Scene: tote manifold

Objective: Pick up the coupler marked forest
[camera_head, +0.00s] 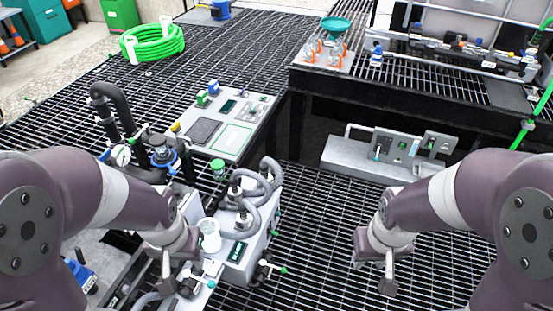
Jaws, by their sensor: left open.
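Several grey hoses with dark couplers rise from a pale manifold box (240,262) left of centre; no marking on them is readable, so I cannot tell which coupler is marked forest. One dark coupler (243,217) stands on top of the box, beside a white ribbed cap (210,236). A green-capped jar (217,168) stands behind it. My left gripper (178,276) is open, pointing down at the left of the box, with no coupler visibly held. My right gripper (375,272) hangs over the open grating, apart from the box; its jaw gap is unclear.
A grey panel (222,122) with a screen lies behind the manifold. A dark bent pipe (112,108) and gauge (121,155) stand left. A grey switch unit (385,160) sits right of centre. A green hose coil (152,42) lies far left. Grating right of the box is clear.

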